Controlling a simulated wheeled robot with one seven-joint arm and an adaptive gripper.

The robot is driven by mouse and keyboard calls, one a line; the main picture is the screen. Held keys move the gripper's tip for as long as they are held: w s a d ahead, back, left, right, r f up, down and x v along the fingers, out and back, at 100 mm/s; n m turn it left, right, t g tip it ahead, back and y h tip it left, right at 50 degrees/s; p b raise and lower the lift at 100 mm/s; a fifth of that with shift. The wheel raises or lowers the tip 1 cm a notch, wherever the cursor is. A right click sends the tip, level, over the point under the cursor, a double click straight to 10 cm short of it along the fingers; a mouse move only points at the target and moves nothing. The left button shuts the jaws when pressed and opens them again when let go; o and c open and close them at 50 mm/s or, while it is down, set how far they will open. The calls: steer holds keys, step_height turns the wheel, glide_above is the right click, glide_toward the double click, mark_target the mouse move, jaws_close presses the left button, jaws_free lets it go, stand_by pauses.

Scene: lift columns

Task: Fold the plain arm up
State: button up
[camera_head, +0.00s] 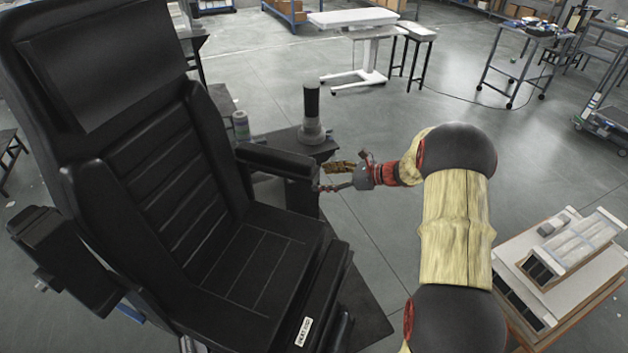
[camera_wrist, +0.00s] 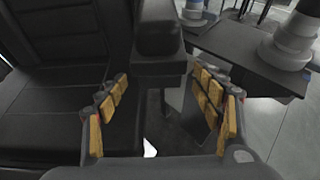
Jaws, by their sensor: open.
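A black chair fills the left of the head view, with its seat (camera_head: 250,262) facing right and down. Its far armrest (camera_head: 275,161) is a plain black pad, lying level beside the backrest. The near armrest (camera_head: 68,262) is bulkier, with a small metal part on its side. My gripper (camera_head: 326,181) is at the front end of the far armrest. In the wrist view, my open gripper (camera_wrist: 162,82) has its yellow-padded fingers either side of the line of that armrest's rounded end (camera_wrist: 158,35). Nothing is held; contact cannot be told.
A dark table with a grey-and-black column (camera_head: 312,115) stands behind the far armrest; the wrist view shows its base (camera_wrist: 285,48). A white wheeled table (camera_head: 355,20) is farther back. A low stand with pale panels (camera_head: 570,250) is at right. The floor between is clear.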

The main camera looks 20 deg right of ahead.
mark_target(317, 179)
steer(key=shift+b+x, duration=0.35)
steer(key=shift+x, duration=1.6)
steer(key=shift+c, duration=0.4)
steer(key=shift+s, duration=0.1)
steer(key=c, duration=1.4)
